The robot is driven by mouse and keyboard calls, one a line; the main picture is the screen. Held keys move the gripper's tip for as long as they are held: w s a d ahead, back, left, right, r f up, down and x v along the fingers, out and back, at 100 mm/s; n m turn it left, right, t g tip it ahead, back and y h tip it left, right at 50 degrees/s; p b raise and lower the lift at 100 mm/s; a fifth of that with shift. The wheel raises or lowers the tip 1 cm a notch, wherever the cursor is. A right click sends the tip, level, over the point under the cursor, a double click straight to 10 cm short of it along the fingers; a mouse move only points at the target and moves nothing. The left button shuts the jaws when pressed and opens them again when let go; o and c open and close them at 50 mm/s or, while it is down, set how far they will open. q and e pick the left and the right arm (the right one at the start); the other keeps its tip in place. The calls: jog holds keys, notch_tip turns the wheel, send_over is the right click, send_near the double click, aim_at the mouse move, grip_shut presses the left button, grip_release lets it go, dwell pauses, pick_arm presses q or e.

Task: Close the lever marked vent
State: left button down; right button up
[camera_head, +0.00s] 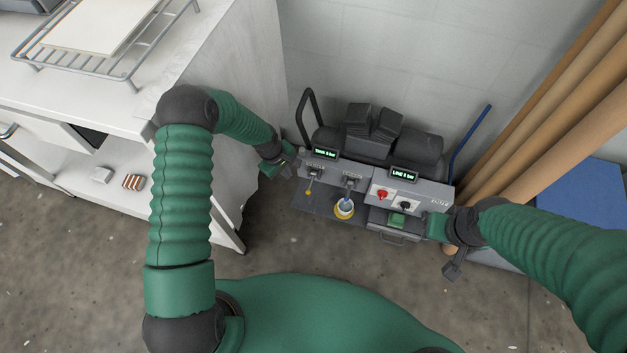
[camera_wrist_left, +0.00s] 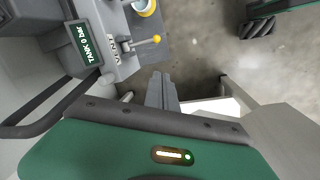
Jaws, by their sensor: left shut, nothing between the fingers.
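The vent lever is a thin grey rod with a yellow knob (camera_head: 308,193) on the left front of the grey press panel. In the left wrist view its yellow knob (camera_wrist_left: 155,39) sticks out from the panel beside the VENT label (camera_wrist_left: 112,46). My left gripper (camera_head: 287,168) is at the panel's left end, beside the lever and apart from it. Its fingers (camera_wrist_left: 163,92) are shut and empty in the left wrist view. My right gripper (camera_head: 453,266) hangs at the panel's right end; its finger gap is unclear.
Red and black knobs (camera_head: 383,194) are further right. Displays read TANK 0 bar (camera_head: 325,153) and LINE 0 bar (camera_head: 403,174). A white cabinet (camera_head: 225,75) stands left, brown rolls (camera_head: 545,120) right.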

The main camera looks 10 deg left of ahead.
pick_arm(q)
jog(key=b, duration=0.4)
send_near(311, 183)
jog(key=s+a+f, duration=0.3)
jog(key=a+f, duration=0.1)
jog(key=f, duration=0.1)
jog(key=d+f+b, duration=0.1)
jog(key=w+d+f, duration=0.1)
jog(key=d, duration=0.1)
jog(key=shift+d+b, duration=0.1)
jog(key=shift+b, duration=0.3)
